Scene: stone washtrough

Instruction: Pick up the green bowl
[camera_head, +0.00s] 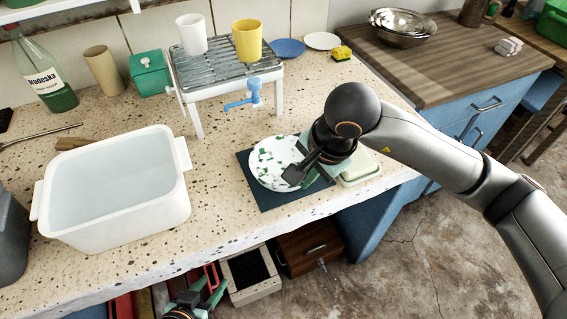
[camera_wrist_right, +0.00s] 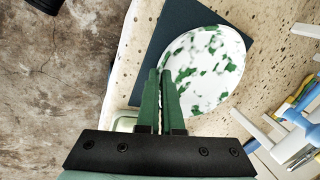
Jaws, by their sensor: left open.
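The bowl, white with green patches, (camera_head: 272,160) is over a dark mat (camera_head: 262,194) near the counter's front edge. It also shows in the right wrist view (camera_wrist_right: 208,68). My right gripper (camera_wrist_right: 160,76) is at the rim of the bowl, its two green fingers close together with the rim between them. In the head view my right wrist hides the bowl's right side and most of the fingers. I cannot tell whether the bowl touches the mat. My left gripper (camera_head: 207,293) is open and empty, low in front of the counter.
A white basin of water (camera_head: 112,225) stands to the left. A white rack (camera_head: 228,68) with a white cup (camera_head: 191,35) and a yellow cup (camera_head: 247,41) stands behind the mat. A pale green dish (camera_head: 361,168) is right of the bowl. A wooden-topped cabinet (camera_head: 440,65) is at the right.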

